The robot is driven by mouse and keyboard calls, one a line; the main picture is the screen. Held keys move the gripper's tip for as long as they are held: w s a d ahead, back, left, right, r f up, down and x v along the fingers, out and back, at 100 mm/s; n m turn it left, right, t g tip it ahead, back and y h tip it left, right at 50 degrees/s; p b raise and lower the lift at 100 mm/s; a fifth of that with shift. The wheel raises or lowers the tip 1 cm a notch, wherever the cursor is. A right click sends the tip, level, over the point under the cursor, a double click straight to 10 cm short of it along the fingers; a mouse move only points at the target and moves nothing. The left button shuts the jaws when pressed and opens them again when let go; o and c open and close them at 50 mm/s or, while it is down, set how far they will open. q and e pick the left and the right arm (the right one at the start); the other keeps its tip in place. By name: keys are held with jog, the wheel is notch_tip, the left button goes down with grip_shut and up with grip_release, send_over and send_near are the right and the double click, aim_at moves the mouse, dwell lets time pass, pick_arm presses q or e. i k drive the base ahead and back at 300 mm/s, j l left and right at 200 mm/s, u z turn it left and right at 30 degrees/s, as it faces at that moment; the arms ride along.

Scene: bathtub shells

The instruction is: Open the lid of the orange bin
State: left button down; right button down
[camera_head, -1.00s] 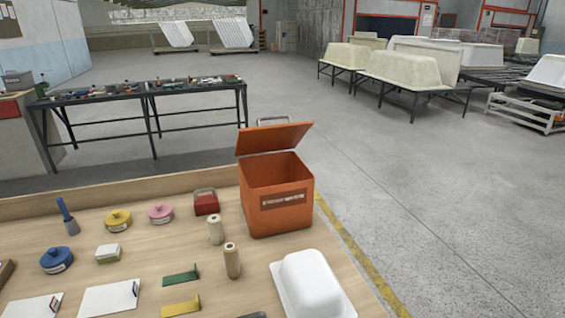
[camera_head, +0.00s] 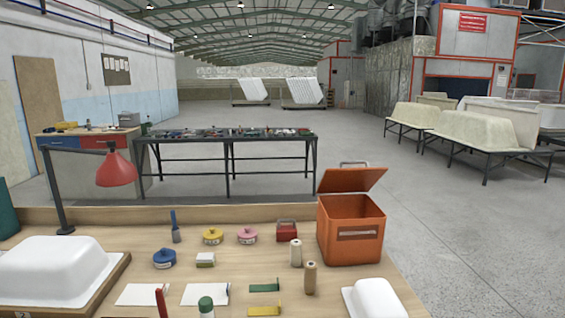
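The orange bin (camera_head: 350,236) stands upright near the back right of the wooden table. Its lid (camera_head: 350,180) is raised and tilted above the box, hinged toward the back. A dark gap shows between the lid and the front rim. A metal handle shows behind the lid. Neither of my grippers is in the head view.
The wooden table (camera_head: 120,232) holds a red box (camera_head: 287,230), thread spools (camera_head: 296,253), several round tins, a red lamp (camera_head: 117,170) and white shells (camera_head: 58,268), (camera_head: 374,300). A dark workbench (camera_head: 225,146) stands behind. The floor right of the bin is clear.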

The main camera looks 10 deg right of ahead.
aim_at(341, 179)
jog(key=i+l+u, duration=0.25)
jog(key=l, duration=0.35)
jog(key=l+u, duration=0.2)
jog(key=l, duration=0.4)
jog(key=i+l+u, duration=0.25)
jog(key=l, duration=0.4)
jog(key=k, duration=0.1)
